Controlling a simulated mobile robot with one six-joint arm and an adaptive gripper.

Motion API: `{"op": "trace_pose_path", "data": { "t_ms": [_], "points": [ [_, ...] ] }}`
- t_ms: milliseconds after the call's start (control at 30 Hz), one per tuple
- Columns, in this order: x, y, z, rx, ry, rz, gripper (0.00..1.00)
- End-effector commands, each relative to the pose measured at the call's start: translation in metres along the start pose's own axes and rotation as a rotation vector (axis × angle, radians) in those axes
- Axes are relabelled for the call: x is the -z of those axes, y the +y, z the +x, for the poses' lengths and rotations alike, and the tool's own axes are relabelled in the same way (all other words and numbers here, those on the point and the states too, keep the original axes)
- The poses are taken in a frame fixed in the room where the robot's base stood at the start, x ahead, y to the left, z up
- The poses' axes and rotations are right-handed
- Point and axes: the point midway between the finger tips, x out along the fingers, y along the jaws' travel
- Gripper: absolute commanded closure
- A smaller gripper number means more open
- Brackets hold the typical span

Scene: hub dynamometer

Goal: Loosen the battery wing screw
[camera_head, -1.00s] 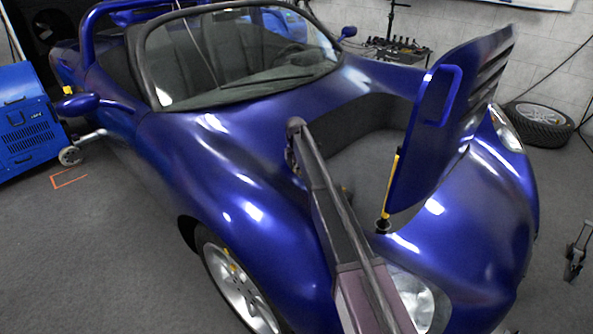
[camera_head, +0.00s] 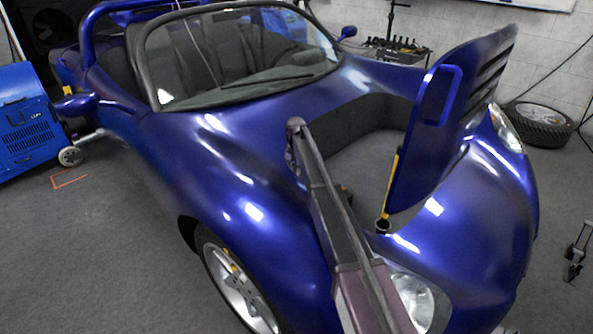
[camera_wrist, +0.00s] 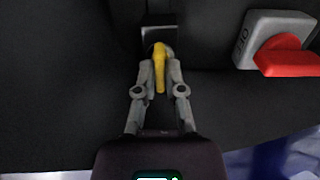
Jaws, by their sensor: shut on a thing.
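In the wrist view, a yellow wing screw (camera_wrist: 159,70) sits between the fingertips of my gripper (camera_wrist: 160,72). My gripper is shut on it, with one grey finger on each side. The screw's wing stands roughly in line with the fingers. A dark block (camera_wrist: 159,33) lies just beyond the screw, and the fingertips hide part of where they meet. In the head view, my arm reaches over the front of the blue car (camera_head: 230,180) into its open front compartment (camera_head: 365,165). My gripper and the screw are hidden there.
A grey switch with a red handle (camera_wrist: 287,57), marked OFF, is close to the right of my gripper. The raised hood panel (camera_head: 450,110) and a yellow-and-black strut (camera_head: 389,190) stand right of my arm. The compartment's left side looks bare.

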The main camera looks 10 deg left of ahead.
Motion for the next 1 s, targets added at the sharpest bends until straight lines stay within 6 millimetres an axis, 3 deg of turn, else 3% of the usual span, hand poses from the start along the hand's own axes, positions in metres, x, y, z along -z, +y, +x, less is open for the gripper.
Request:
{"op": "trace_pose_path", "data": {
  "t_ms": [133,167,200,267,1000],
  "points": [
    [0.0042,-0.0021,0.0004,0.004,0.007,-0.003,1.0],
    [0.0043,-0.0021,0.0004,0.004,0.007,-0.003,0.81],
    [0.0042,-0.0021,0.0004,0.005,0.007,-0.002,0.69],
    [0.0037,-0.0019,0.0004,0.004,0.006,-0.002,0.53],
    [0.0006,-0.0007,0.0001,0.001,0.002,0.082,0.53]
  ]
}}
